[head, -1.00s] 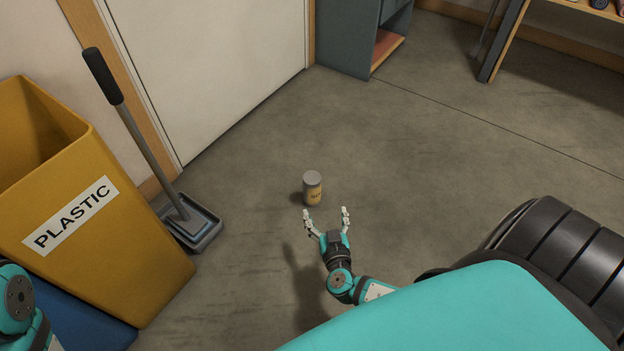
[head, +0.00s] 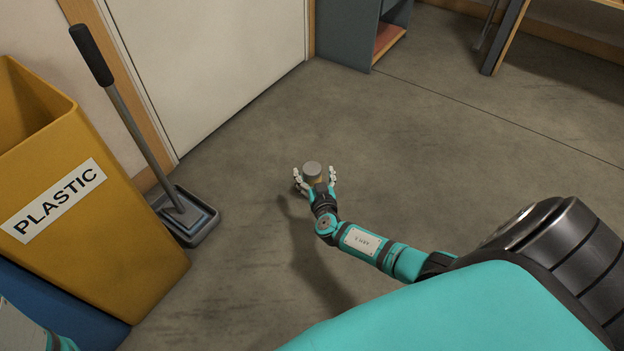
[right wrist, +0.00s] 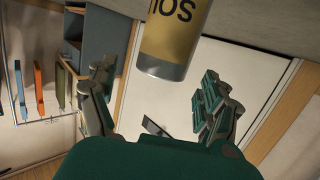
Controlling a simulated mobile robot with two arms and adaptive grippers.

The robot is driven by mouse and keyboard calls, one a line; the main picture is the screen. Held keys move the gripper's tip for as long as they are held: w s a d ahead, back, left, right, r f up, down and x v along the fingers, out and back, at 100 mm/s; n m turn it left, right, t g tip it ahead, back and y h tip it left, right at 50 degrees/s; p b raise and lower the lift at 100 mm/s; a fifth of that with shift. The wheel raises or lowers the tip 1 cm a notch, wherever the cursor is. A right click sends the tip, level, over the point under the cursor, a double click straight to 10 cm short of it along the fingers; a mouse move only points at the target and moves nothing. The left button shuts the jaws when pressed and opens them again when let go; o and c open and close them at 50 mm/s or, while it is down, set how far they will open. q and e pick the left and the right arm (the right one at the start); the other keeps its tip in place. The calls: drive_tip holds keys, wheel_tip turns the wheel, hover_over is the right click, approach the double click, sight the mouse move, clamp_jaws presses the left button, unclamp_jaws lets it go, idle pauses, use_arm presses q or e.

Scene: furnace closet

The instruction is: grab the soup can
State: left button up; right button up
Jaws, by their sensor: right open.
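The soup can (head: 312,169) stands on the grey floor, with its grey lid showing in the head view. In the right wrist view the yellow-labelled can (right wrist: 174,40) with a grey metal rim appears at the top, beyond and between the fingers. My right gripper (head: 315,175) is open, with one finger on each side of the can; it also shows in the right wrist view (right wrist: 155,95). I cannot tell whether the fingers touch the can. The can's lower part is hidden by my gripper. Part of my left arm shows at the lower left; its gripper is out of view.
A yellow PLASTIC bin (head: 90,230) and a blue bin (head: 60,305) stand at the left. A dustpan (head: 187,218) with a long handle is beside them. A white door (head: 215,60) and a grey cabinet (head: 345,35) are behind. The floor around the can is clear.

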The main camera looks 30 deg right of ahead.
sight(310, 163)
drive_tip(key=b+x, duration=0.1)
drive_tip(key=x, duration=0.2)
drive_tip(key=shift+w+f, duration=0.15)
drive_tip(key=shift+c, duration=0.2)
drive_tip(key=c, duration=1.3)
